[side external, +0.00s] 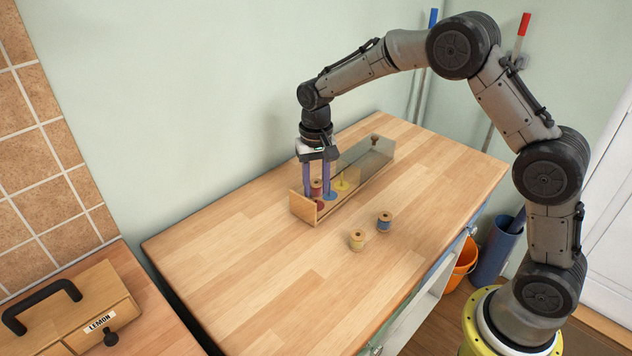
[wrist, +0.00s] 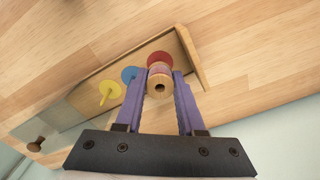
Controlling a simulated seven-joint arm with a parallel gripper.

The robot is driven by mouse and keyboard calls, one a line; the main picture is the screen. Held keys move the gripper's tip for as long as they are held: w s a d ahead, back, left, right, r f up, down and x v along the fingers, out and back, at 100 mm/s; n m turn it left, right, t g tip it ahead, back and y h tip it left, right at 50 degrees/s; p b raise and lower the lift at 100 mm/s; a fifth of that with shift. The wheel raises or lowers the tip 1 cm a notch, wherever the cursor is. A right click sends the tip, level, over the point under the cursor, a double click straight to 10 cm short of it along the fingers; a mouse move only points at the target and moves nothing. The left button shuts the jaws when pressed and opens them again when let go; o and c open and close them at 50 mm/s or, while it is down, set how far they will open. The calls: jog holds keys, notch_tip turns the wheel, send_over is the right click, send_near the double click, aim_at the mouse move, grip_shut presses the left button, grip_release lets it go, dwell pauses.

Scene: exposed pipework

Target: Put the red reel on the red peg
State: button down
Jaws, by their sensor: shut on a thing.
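My gripper (side external: 315,190) is shut on the red reel (side external: 316,184), a wooden spool with reddish thread. In the wrist view the reel (wrist: 159,84) sits upright between the two purple fingers (wrist: 159,73). The red peg's round base (side external: 320,205) is at the near end of the wooden box (side external: 306,209). The red base also shows in the wrist view (wrist: 158,57), partly hidden by the reel. The reel is over the red base, with the base showing below it in the side view. The red peg's shaft is hidden, so I cannot tell whether the reel is around it.
Beside the red base are a blue peg base (side external: 331,196) and a yellow peg (side external: 342,182). The box has a clear panel and a dark knob (side external: 375,138) at its far end. A blue reel (side external: 384,222) and a yellow reel (side external: 357,240) stand on the table in front.

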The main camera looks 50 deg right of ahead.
aim_at(316, 194)
jog(key=shift+f, duration=1.55)
jog(key=shift+c, duration=2.2)
grip_release()
notch_tip(316, 194, up, 14)
jog(key=shift+f, duration=0.1)
